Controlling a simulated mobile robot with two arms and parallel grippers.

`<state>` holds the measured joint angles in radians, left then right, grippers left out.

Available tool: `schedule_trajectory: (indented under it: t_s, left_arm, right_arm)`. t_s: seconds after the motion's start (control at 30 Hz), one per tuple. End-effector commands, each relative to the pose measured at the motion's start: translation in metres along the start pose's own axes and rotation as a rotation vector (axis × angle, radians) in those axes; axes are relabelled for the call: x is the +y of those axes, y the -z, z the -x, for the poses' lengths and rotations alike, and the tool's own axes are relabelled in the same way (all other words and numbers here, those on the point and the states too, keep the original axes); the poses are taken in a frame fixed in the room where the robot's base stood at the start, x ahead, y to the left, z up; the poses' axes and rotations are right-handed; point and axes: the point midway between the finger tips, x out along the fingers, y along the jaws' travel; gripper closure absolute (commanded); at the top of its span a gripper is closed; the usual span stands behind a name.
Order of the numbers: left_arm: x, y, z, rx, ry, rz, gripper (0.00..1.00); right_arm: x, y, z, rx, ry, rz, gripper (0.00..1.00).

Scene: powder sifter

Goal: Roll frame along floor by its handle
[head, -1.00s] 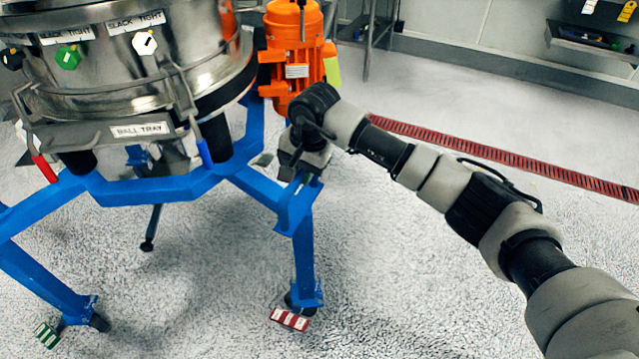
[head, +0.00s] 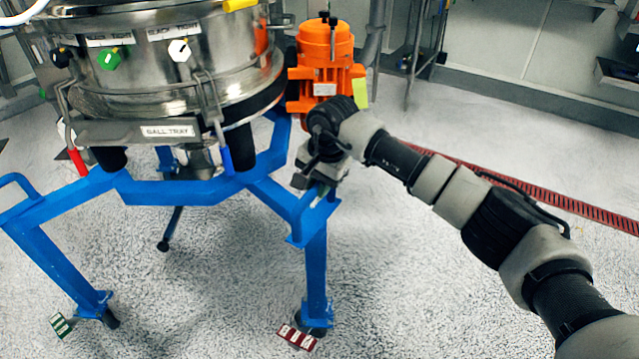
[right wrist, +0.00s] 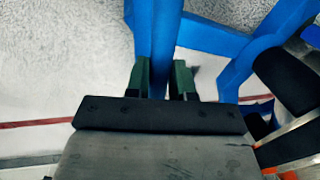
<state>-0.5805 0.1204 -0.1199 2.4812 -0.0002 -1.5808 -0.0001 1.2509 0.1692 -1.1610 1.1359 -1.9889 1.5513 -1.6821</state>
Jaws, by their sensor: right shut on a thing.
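The blue frame (head: 315,265) stands on casters on the floor and carries a round steel sifter (head: 175,75) with an orange motor (head: 325,65). My right gripper (head: 318,192) is at the top of the frame's right front leg, below the motor. In the right wrist view its two dark green fingers (right wrist: 161,80) sit on either side of a blue bar (right wrist: 156,30), shut on it. This seems to be the frame's handle; the wrist hides part of it in the head view. A curved blue handle (head: 22,180) shows at the far left. My left gripper is not in view.
A red-and-white floor marker (head: 297,337) lies by the right front caster, a green-and-white one (head: 61,325) near the left caster. A red drain strip (head: 540,197) crosses the floor behind my right arm. Floor between the front legs is clear. A metal stand (head: 425,50) is at the back.

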Motion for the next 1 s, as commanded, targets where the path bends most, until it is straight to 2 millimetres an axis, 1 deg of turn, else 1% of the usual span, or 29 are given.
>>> schedule_trajectory:
  t_s: [0.03, 0.17, 0.2, 0.43, 0.53, 0.67, 0.7, 0.73, 0.8, 1.0]
  left_arm:
    - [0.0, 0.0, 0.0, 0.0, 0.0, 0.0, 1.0]
    - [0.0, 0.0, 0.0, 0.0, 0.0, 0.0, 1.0]
    - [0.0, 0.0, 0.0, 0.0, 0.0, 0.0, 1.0]
    - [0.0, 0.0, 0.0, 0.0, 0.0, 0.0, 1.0]
    - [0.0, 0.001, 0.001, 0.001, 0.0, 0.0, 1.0]
    - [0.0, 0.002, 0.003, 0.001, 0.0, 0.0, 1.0]
    - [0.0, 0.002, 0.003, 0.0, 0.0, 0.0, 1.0]
    - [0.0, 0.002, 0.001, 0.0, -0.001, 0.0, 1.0]
    - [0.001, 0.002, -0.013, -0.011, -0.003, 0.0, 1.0]
    - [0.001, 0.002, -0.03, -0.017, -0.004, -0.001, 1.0]
  right_arm:
    - [-0.005, -0.001, 0.004, 0.002, 0.017, 0.002, 0.74]
    - [-0.004, -0.001, 0.003, 0.002, 0.015, 0.002, 0.54]
    - [-0.004, -0.001, 0.003, 0.002, 0.014, 0.002, 0.52]
    - [-0.002, 0.0, 0.002, 0.001, 0.009, 0.001, 0.52]
    - [-0.002, 0.0, 0.008, 0.002, 0.01, 0.001, 0.52]
    - [-0.003, 0.001, 0.027, 0.003, 0.011, 0.001, 0.52]
    - [-0.003, 0.001, 0.036, 0.005, 0.011, 0.001, 0.52]
    - [-0.003, 0.001, 0.042, 0.005, 0.012, 0.002, 0.52]
    - [-0.003, 0.0, 0.057, 0.005, 0.013, 0.003, 0.52]
    - [-0.003, -0.001, 0.092, 0.003, 0.012, 0.002, 0.52]
